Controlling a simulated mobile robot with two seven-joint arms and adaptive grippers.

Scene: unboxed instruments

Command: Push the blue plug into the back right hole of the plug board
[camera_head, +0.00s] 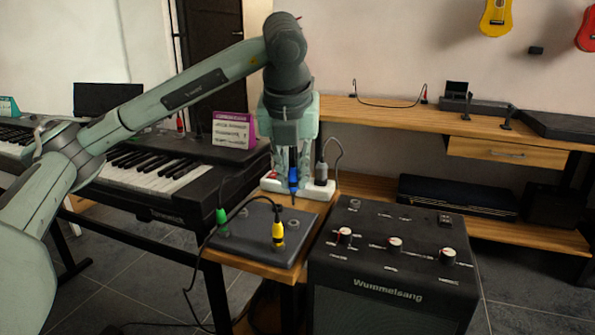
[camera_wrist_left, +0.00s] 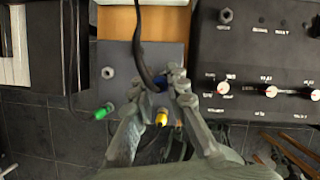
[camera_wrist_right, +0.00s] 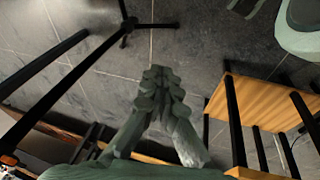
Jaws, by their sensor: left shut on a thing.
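The blue plug (camera_head: 293,179) is upright in my left gripper (camera_head: 292,166), which is shut on it; its thin tip points down, over the back right part of the dark plug board (camera_head: 250,246). The tip seems above the board, apart from it. A round socket (camera_head: 294,223) shows at the board's right side. In the left wrist view my fingers (camera_wrist_left: 162,80) mostly cover the blue plug (camera_wrist_left: 160,84), and a black cable crosses above. A green plug (camera_head: 222,217) and a yellow plug (camera_head: 278,231) stand in the board. My right gripper (camera_wrist_right: 160,75) is shut and empty over the floor.
A black amplifier (camera_head: 390,260) with knobs stands right of the board. A keyboard (camera_head: 150,170) is at the left. A white power strip (camera_head: 318,190) with a grey plug (camera_head: 321,173) lies behind the board. Loose cables hang at the front.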

